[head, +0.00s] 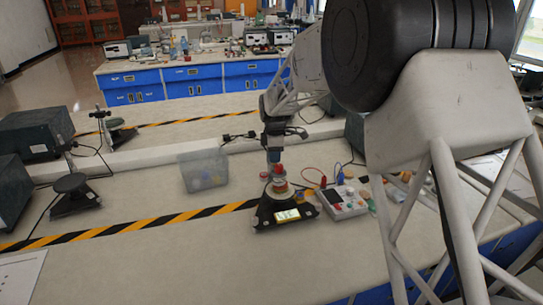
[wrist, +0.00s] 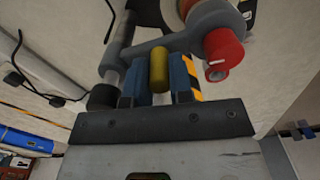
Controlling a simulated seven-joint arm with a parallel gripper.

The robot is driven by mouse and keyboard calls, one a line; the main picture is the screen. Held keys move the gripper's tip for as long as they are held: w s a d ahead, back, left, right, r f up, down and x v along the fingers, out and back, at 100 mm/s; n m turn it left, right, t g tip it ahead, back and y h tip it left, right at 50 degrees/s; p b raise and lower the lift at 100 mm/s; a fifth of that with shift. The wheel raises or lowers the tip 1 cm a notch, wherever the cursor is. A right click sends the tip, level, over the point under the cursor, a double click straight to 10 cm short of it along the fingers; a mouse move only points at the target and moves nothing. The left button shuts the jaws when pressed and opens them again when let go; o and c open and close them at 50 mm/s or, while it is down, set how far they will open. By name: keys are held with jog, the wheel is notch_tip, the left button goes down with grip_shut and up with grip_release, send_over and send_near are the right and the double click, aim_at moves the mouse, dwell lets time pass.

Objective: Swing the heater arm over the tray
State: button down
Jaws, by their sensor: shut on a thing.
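In the wrist view, the grey heater arm (wrist: 150,40) runs across the top, with a red knob (wrist: 222,46) at its right. My gripper (wrist: 158,88) has its blue fingers on both sides of a yellow handle (wrist: 158,66) on this arm and is shut on it. In the head view, my gripper (head: 274,157) points down at the top of a small stand (head: 270,214) with a black base and a lit display. A red cap (head: 279,169) shows just below the fingers. The tray cannot be clearly made out; a round orange part (wrist: 187,8) is cut off at the wrist view's top.
A clear plastic bin (head: 203,170) stands left of the stand. A white meter box (head: 343,202) with red and blue leads sits close at its right. Black-and-yellow tape (head: 130,228) crosses the bench.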

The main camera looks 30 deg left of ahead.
jog(key=shift+w+d+n, duration=0.15)
jog(key=shift+d+n, duration=0.05)
jog(key=shift+n, duration=0.2)
jog(key=c, duration=1)
grip_release()
jog(key=shift+r, duration=0.15)
jog(key=shift+r, duration=3.8)
